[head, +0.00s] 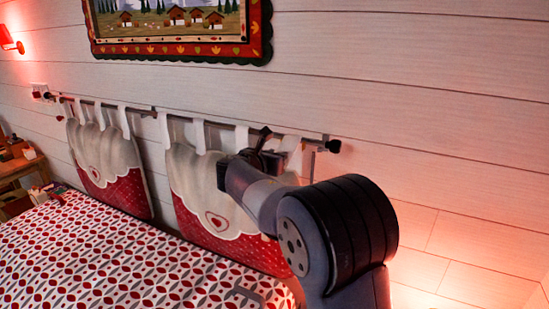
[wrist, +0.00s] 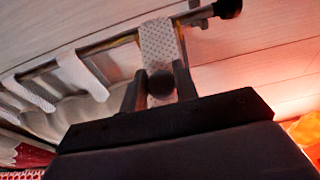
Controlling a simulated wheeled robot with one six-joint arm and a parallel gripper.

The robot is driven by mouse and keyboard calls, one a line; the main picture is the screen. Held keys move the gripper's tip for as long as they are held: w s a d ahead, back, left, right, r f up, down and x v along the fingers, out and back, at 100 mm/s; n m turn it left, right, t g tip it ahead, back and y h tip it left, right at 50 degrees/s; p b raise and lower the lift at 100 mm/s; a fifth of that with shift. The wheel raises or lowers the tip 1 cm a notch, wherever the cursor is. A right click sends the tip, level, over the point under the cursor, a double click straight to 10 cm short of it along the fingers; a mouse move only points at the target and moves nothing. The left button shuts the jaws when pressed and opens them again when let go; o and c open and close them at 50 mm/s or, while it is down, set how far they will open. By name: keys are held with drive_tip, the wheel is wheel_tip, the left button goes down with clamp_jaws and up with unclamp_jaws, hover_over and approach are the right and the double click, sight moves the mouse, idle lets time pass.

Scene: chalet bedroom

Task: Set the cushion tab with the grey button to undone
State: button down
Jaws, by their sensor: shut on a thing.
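In the wrist view, a pale dotted cushion tab (wrist: 157,40) hangs from the rod near its end. A dark grey round button (wrist: 160,83) shows low on it, between the two fingers of my gripper (wrist: 160,78). The gripper is shut on the tab at its button. The tab's lower end is hidden behind the gripper, so I cannot tell whether it is fastened. In the head view, my gripper (head: 265,138) is at the right end of the right cushion (head: 190,175); my arm hides part of that cushion.
A metal rod (head: 140,108) runs along the plank wall, with a dark knob (head: 333,146) at its right end. A left cushion (head: 105,160) hangs from other tabs. The patterned bed (head: 90,255) lies below. A framed picture (head: 180,48) hangs above. Bare wall is at right.

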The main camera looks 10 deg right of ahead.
drive_tip(key=shift+w+d+r+g+y+p, duration=0.1)
drive_tip(key=shift+d+r+g+y+p, duration=0.15)
drive_tip(key=shift+r+g+y, duration=0.35)
drive_tip(key=shift+d+r+g+y+p, duration=0.1)
drive_tip(key=shift+r+g+y+p, duration=0.25)
drive_tip(key=shift+r+g, duration=0.45)
drive_tip(key=shift+r, duration=0.2)
drive_tip(key=shift+w+r, duration=0.1)
drive_tip(key=shift+r, duration=0.15)
drive_tip(key=c, duration=1.4)
unclamp_jaws()
drive_tip(key=shift+w+d+f, duration=0.1)
drive_tip(key=shift+w, duration=0.05)
drive_tip(key=shift+c, duration=0.2)
drive_tip(key=shift+o, duration=0.8)
drive_tip(key=shift+d+f, duration=0.1)
drive_tip(key=shift+d, duration=0.05)
drive_tip(key=shift+o, duration=1)
drive_tip(key=shift+a, duration=0.35)
drive_tip(key=b+v, duration=0.2)
drive_tip(key=v, duration=0.8)
drive_tip(key=shift+s+r, duration=0.2)
drive_tip(key=shift+s, duration=0.1)
